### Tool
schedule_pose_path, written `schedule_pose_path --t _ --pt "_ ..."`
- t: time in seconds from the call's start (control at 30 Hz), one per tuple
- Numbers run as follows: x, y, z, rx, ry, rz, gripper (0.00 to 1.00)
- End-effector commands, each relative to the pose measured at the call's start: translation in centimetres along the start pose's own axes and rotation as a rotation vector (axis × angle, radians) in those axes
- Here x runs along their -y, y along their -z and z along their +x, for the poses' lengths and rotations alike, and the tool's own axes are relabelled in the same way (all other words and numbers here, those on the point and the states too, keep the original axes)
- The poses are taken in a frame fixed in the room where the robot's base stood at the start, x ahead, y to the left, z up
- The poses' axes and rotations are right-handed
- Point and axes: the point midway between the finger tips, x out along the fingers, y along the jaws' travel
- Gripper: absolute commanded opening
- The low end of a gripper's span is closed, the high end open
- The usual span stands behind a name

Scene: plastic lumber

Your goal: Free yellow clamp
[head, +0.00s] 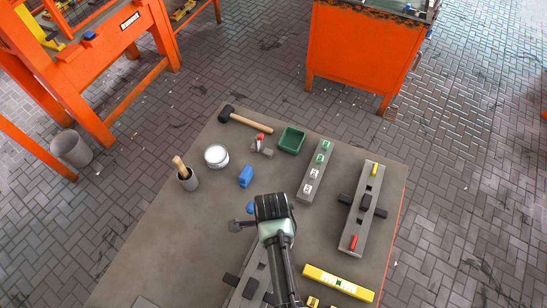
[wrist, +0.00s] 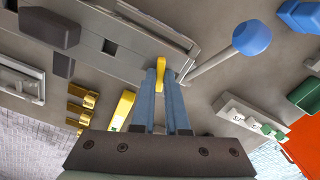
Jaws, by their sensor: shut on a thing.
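My gripper (wrist: 162,85) points at a grey plank (wrist: 115,40) in the wrist view, with its two blue-grey fingers close together. They are shut on a narrow yellow clamp (wrist: 161,72) at the plank's edge. I cannot tell whether the clamp still touches the plank. In the head view my gripper (head: 272,207) and arm cover most of this plank (head: 250,280), and the held clamp is hidden. A second grey plank (head: 361,205) at right carries another yellow clamp (head: 374,169) at its far end, a red clamp (head: 354,241) and dark blocks.
A blue ball-ended rod (wrist: 252,37) lies close beside my fingers. A yellow level (head: 338,283) lies front right.

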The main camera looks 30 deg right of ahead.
Motion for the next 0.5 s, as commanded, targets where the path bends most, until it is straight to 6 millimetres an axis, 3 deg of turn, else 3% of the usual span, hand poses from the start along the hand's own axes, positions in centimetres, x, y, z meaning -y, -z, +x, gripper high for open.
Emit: schedule_pose_path --t 0.37,0.5 --pt "-0.04 -0.05 0.01 0.001 -0.001 -0.053 0.0" --pt "-0.07 -0.06 -0.17 0.001 -0.003 -0.187 0.0"
